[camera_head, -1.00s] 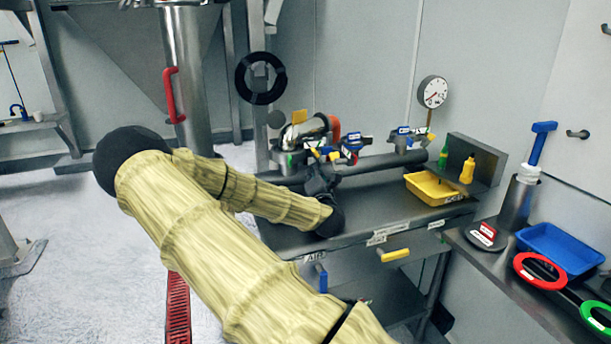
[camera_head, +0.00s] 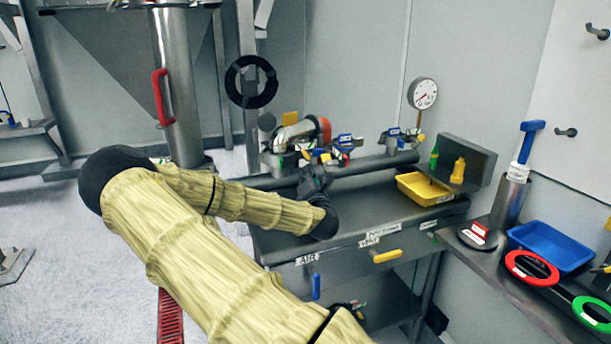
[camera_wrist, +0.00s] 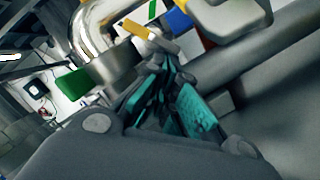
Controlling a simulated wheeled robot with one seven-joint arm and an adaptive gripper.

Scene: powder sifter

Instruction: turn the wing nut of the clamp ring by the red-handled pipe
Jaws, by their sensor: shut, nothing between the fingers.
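The steel pipe (camera_head: 177,80) with the red handle (camera_head: 160,98) stands upright at the left of the head view. A metal rim shows on it at the top edge, but I cannot make out the clamp ring or its wing nut. My gripper (camera_head: 309,174) is to the right of the pipe, above the workbench and just in front of the bench's valves, well apart from the pipe. In the wrist view, its teal-padded fingers (camera_wrist: 166,72) are shut with nothing between them. A shiny curved pipe (camera_wrist: 88,35) is close beyond them.
The workbench (camera_head: 375,205) carries valves (camera_head: 343,145), a gauge (camera_head: 422,93), a yellow tray (camera_head: 425,188) and bottles (camera_head: 457,170). A side counter at right holds a blue tray (camera_head: 552,246) and rings (camera_head: 531,267). A black ring (camera_head: 251,82) is on a post. Floor is free at left.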

